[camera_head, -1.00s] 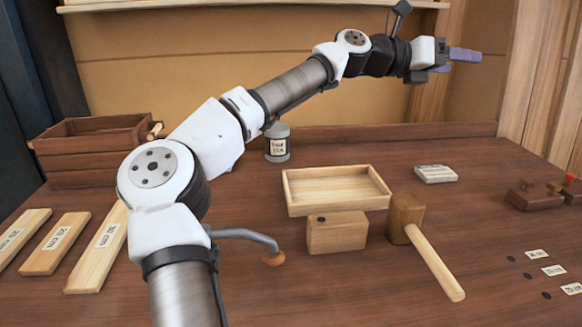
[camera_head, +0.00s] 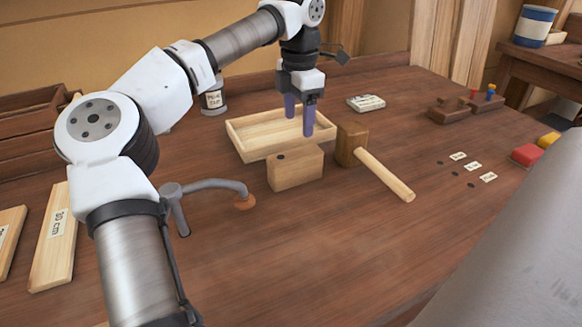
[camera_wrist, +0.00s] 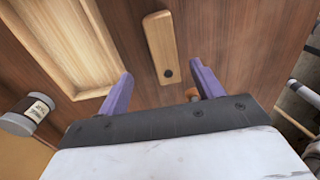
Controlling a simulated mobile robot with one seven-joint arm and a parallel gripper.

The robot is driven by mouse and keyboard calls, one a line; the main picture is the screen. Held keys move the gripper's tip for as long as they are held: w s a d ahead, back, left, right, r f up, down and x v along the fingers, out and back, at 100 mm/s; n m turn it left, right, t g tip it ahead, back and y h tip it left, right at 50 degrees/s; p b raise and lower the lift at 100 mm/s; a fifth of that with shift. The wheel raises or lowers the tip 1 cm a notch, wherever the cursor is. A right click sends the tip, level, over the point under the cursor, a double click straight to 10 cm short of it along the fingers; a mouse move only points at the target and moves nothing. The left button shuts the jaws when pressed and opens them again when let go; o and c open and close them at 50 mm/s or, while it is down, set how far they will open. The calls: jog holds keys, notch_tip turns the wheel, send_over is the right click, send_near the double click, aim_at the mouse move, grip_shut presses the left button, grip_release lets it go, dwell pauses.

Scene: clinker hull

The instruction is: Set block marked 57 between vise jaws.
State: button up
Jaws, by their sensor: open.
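My gripper (camera_head: 299,126) is open and empty, pointing down, with its purple fingers in front of the tray in the head view. A plain wooden block (camera_head: 295,168) with a dark dot on top stands in front of the tray. In the wrist view the block (camera_wrist: 160,42) lies beyond my open fingers (camera_wrist: 161,69), apart from them. I can read no 57 on any block. No vise jaws can be made out. A grey crank handle (camera_head: 215,186) with an orange knob stands left of the block, and I cannot tell what it belongs to.
A shallow wooden tray (camera_head: 247,150) is behind the block and a mallet (camera_head: 352,146) is close on its right. A labelled tin (camera_head: 213,98), a white labelled slab (camera_head: 366,102), marked planks (camera_head: 52,240) and small label cards (camera_head: 472,167) lie around. The front middle of the bench is clear.

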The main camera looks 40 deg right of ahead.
aim_at(296, 153)
notch_tip(296, 153, down, 4)
jog(key=shift+f, duration=0.25)
jog(key=shift+s+a+f+p, duration=0.15)
jog(key=shift+f+p, duration=0.15)
jog(key=shift+f, duration=0.6)
jog(key=shift+a+f+p, duration=0.15)
jog(key=shift+f+p, duration=0.1)
jog(key=shift+f, duration=0.6)
jog(key=shift+s+a+f+p, duration=0.15)
jog(key=shift+f+p, duration=0.15)
jog(key=shift+f, duration=0.6)
jog(key=shift+w, duration=0.1)
jog(key=c, duration=1.4)
jog(key=shift+r, duration=0.1)
